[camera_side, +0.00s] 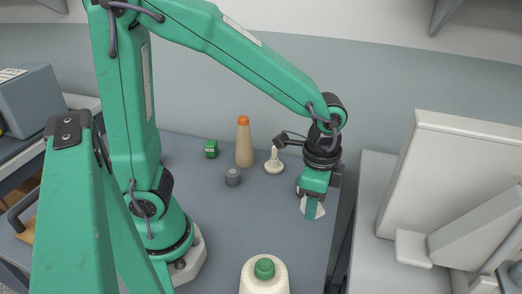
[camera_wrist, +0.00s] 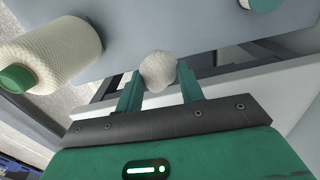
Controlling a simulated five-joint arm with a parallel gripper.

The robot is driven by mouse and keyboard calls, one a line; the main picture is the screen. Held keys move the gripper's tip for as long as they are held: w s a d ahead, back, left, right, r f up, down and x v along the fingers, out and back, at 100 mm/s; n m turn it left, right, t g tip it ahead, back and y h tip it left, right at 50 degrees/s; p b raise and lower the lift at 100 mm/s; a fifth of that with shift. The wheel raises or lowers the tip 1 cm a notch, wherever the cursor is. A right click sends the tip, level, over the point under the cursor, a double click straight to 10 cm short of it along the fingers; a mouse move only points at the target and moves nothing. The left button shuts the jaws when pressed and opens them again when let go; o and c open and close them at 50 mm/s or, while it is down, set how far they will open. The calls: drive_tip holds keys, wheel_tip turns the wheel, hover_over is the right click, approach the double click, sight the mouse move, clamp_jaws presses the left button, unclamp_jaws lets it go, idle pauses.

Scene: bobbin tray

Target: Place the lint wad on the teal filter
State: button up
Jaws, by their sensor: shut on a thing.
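My gripper (camera_wrist: 158,85) is shut on the lint wad (camera_wrist: 158,70), an off-white rounded lump between the two green fingertips in the wrist view. In the side view my gripper (camera_side: 311,212) points down near the table's right edge, and the pale wad (camera_side: 319,211) shows partly behind a finger. A teal rounded thing (camera_wrist: 265,4), perhaps the teal filter, is cut off by the top edge of the wrist view, apart from the wad. I cannot make out the filter in the side view.
A cream yarn cone with a green core (camera_side: 251,281) stands at the front of the table. Further back are a green block (camera_side: 211,149), a grey cylinder (camera_side: 233,177), a tan orange-topped cone (camera_side: 244,146) and a cream spindle-like piece (camera_side: 274,166). The table between is clear.

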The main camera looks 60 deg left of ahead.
drive_tip(key=w+a+r, duration=0.3)
drive_tip(key=w+a, duration=0.3)
drive_tip(key=shift+n, duration=0.3)
drive_tip(key=shift+a+f, duration=0.1)
drive_tip(key=w+a+f, duration=0.1)
drive_tip(key=a+f, duration=0.1)
drive_tip(key=a, duration=0.1)
drive_tip(key=w+a+f, duration=0.2)
drive_tip(key=a, duration=0.2)
drive_tip(key=w+a+f, duration=0.2)
drive_tip(key=a+f, duration=0.1)
drive_tip(key=shift+a, duration=0.2)
drive_tip(key=shift+f, duration=2)
drive_tip(key=shift+s+f, duration=0.1)
drive_tip(key=shift+f, duration=0.05)
drive_tip(key=o, duration=0.9)
